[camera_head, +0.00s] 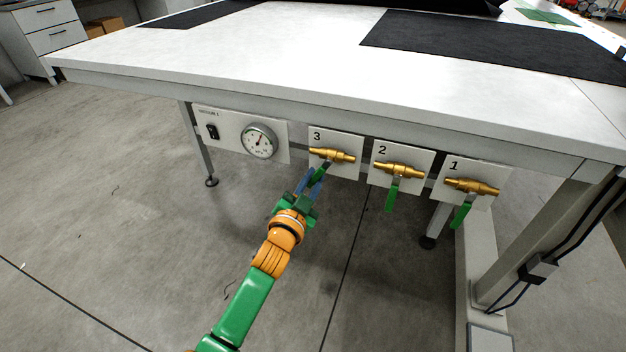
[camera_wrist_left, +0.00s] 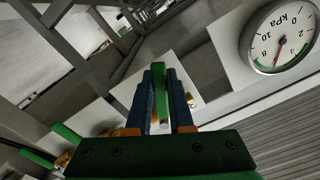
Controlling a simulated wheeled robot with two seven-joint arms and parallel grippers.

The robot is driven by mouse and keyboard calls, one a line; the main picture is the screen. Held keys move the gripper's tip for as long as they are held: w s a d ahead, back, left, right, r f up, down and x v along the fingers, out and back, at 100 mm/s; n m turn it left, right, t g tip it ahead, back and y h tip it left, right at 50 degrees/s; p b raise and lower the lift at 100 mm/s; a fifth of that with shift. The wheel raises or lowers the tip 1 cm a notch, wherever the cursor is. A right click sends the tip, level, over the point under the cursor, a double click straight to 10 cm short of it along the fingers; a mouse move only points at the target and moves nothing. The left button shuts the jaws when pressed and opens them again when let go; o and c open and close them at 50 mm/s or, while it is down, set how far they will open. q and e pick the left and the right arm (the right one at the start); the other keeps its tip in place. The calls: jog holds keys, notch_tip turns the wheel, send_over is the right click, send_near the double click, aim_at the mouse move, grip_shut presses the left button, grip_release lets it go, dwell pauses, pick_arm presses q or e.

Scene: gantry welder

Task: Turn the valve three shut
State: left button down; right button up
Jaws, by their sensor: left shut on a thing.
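Valve three (camera_head: 332,155) is a brass valve on a white plate marked 3, under the table edge. Its green handle (camera_head: 321,172) points downward and slightly left from the brass body. My left gripper (camera_head: 313,180) reaches up to it from below, with its blue fingers around the handle. In the left wrist view, the green handle (camera_wrist_left: 163,88) stands between the two fingers (camera_wrist_left: 162,100), which are shut on it. The brass body is mostly hidden there by the fingers. My right gripper is in neither view.
Valve two (camera_head: 398,170) and valve one (camera_head: 471,186) sit to the right, their green handles hanging down. A pressure gauge (camera_head: 260,141) and a black switch (camera_head: 212,131) are on the panel to the left. The white tabletop (camera_head: 250,60) overhangs the valves. The floor below is open.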

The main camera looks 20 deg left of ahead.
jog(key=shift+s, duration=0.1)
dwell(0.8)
pick_arm(q)
jog(key=shift+d+f+n, duration=0.1)
jog(key=shift+d+n, duration=0.05)
jog(key=shift+n, duration=0.25)
jog(key=d+n, duration=0.1)
jog(key=d+n+p, duration=0.1)
jog(key=n, duration=0.1)
jog(key=shift+s+f, duration=0.1)
jog(key=shift+f, duration=0.05)
jog(key=shift+d+f+n, duration=0.1)
jog(key=shift+d+n, duration=0.2)
jog(key=shift+n, duration=0.3)
jog(key=shift+f, duration=0.1)
jog(key=c, duration=0.8)
grip_release()
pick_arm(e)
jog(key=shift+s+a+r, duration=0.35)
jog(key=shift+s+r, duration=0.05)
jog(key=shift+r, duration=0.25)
